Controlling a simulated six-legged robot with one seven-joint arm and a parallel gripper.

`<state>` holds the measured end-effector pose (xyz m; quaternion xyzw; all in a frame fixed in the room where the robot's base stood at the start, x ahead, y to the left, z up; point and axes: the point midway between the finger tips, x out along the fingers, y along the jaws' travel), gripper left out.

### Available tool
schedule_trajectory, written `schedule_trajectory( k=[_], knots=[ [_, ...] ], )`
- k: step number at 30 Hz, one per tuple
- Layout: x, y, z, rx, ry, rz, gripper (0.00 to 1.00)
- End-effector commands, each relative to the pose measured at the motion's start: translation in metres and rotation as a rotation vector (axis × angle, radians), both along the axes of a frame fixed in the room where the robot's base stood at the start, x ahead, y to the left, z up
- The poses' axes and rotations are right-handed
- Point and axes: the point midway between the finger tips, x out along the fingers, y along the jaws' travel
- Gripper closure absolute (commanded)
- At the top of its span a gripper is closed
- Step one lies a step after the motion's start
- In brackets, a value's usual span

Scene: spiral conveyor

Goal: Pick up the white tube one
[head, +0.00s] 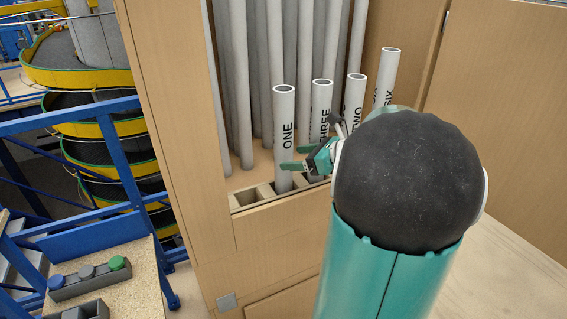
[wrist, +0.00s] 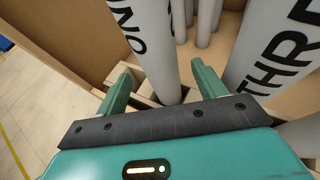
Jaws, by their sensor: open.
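The white tube ONE (head: 285,120) stands upright in a slot at the front of a wooden cabinet, black lettering down its side. It also shows in the wrist view (wrist: 153,50), rising between my two green fingers. My gripper (head: 297,157) is open at the tube's lower part, with one finger crossing its front in the head view. In the wrist view my gripper (wrist: 162,78) has a finger on each side of the tube, with visible gaps. My arm hides part of the rack to the right.
Tube THREE (head: 321,110) stands close to the right of ONE, near my right finger. Tubes TWO (head: 356,92) and SIX (head: 388,75) stand farther right. Several grey pipes (head: 240,80) rise behind. The cabinet's wooden side (head: 175,110) is to the left. An empty slot (head: 246,197) lies left of ONE.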

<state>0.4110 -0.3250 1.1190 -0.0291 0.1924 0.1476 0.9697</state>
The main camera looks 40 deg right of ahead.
Motion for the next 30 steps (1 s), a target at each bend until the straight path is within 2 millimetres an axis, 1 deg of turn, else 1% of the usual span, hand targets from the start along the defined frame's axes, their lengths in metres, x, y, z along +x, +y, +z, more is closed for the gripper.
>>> schedule_trajectory(
  k=[6,9,12,17,18,20,21,25,26,30],
  knots=[
    [0.028,0.009,-0.015,0.002,0.002,0.003,0.3],
    [0.039,0.012,-0.019,0.001,0.0,0.003,0.3],
    [0.043,0.013,-0.021,-0.001,0.001,0.001,0.3],
    [0.044,0.014,-0.021,-0.001,0.001,0.001,0.3],
    [0.044,0.014,-0.021,-0.001,0.001,0.001,0.32],
    [0.043,0.014,-0.021,-0.001,0.001,0.001,0.44],
    [0.043,0.013,-0.021,-0.001,0.001,0.001,0.52],
    [0.043,0.013,-0.021,-0.001,0.001,0.001,0.77],
    [0.043,0.013,-0.021,-0.001,0.001,0.001,0.8],
    [0.043,0.013,-0.021,-0.001,0.0,0.001,0.8]
  ],
)
